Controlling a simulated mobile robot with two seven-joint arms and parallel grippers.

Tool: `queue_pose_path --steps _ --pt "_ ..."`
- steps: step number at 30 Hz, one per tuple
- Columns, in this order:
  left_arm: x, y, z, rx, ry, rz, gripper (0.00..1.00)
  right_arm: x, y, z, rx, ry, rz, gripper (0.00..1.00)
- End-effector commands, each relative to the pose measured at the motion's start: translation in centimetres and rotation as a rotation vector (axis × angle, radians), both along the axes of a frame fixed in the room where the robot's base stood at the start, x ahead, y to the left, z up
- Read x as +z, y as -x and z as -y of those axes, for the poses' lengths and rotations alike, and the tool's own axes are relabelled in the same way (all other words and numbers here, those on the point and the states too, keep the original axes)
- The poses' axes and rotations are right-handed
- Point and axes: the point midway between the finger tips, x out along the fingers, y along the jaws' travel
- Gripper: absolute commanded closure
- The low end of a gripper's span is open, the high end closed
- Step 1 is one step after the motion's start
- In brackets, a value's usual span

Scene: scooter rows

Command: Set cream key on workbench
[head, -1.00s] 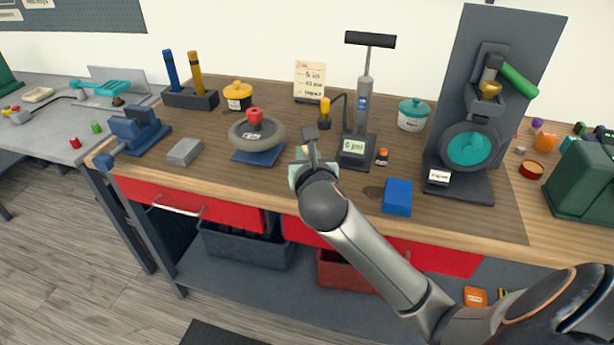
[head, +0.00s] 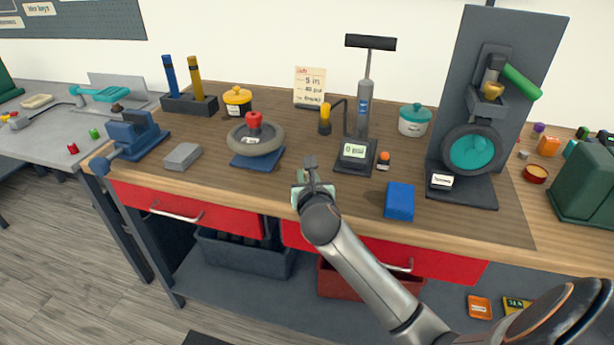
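The workbench (head: 330,205) has a brown wooden top and red drawers, and it fills the middle of the head view. I cannot make out a cream key on it. My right gripper (head: 311,166) is over the front part of the bench top, left of the blue block and in front of the pump. Its fingers are seen nearly end-on and look close together; whether they hold anything is hidden. A small pale green patch shows beside its wrist. My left gripper is out of view.
A blue block (head: 399,200), a grey block (head: 182,156), a wheel on a blue stand (head: 257,140), a pump with a gauge (head: 356,152) and a tall grey stand (head: 470,185) stand around the gripper. A grey side table (head: 45,140) is at left.

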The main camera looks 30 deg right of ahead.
Motion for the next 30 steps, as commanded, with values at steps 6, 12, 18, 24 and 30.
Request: queue_pose_path --steps 6,12,18,24,30 --pt "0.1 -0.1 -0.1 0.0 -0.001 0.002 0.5 -0.2 0.0 0.0 0.0 0.001 0.0 0.68" --pt "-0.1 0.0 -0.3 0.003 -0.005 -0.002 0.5 -0.2 0.0 0.0 0.0 0.001 0.0 0.49" --pt "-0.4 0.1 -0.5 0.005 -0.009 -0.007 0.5 -0.2 0.0 0.0 0.0 0.0 0.001 0.49" --pt "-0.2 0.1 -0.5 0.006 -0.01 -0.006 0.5 0.5 1.0 -0.6 0.002 0.002 0.0 0.49" --pt "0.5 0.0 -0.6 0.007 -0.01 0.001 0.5 1.7 4.4 -2.3 0.003 0.002 -0.001 0.49"
